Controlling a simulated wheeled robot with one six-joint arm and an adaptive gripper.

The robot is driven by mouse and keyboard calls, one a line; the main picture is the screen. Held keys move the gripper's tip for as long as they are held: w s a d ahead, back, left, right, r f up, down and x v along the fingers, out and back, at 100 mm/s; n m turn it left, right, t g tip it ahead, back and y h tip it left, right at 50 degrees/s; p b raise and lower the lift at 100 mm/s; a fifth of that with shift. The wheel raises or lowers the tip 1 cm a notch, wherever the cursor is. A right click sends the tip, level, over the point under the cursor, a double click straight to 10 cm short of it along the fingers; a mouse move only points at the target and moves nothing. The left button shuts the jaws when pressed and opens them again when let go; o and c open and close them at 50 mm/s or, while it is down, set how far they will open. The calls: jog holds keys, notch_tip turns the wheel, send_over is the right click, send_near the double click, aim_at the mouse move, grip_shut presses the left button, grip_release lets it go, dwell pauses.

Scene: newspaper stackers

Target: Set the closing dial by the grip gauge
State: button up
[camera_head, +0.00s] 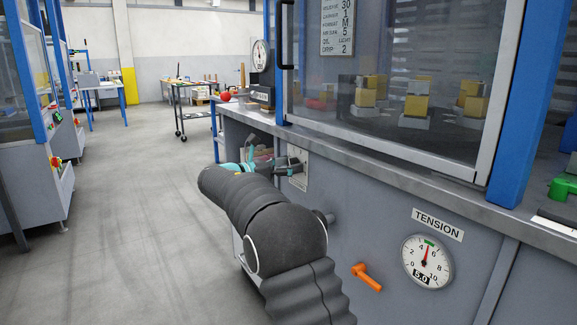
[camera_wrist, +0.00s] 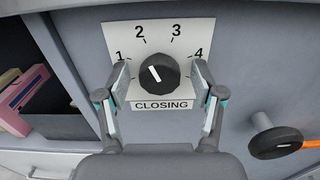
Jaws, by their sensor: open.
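The closing dial (camera_wrist: 158,72) is a black round knob on a white plate marked CLOSING (camera_wrist: 162,105), numbered 1 to 4 in view. Its white line leans up and left, roughly toward the 2. My gripper (camera_wrist: 161,76) is open, with one finger on each side of the dial; I cannot tell whether they touch it. In the head view my gripper (camera_head: 291,166) is at the plate (camera_head: 298,168) on the cabinet front. A round dial gauge (camera_head: 260,55) stands at the cabinet's far end; its small label and reading are unclear.
A TENSION gauge (camera_head: 428,262) and an orange lever (camera_head: 367,277) are on the near cabinet front. A black knob (camera_wrist: 275,140) is right of the dial. An open compartment (camera_wrist: 40,80) with pink items is at left. A counter edge (camera_head: 375,160) juts above; the aisle floor (camera_head: 120,220) is clear.

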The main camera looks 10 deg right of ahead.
jog(key=c, duration=1.1)
jog(key=shift+m, duration=0.3)
jog(key=shift+s+f+m+b, duration=0.15)
jog(key=shift+m+b, duration=1.95)
jog(key=shift+m, duration=2.2)
jog(key=shift+s+f+m+b, duration=0.1)
jog(key=shift+m+b, duration=1.95)
jog(key=shift+m, duration=2.25)
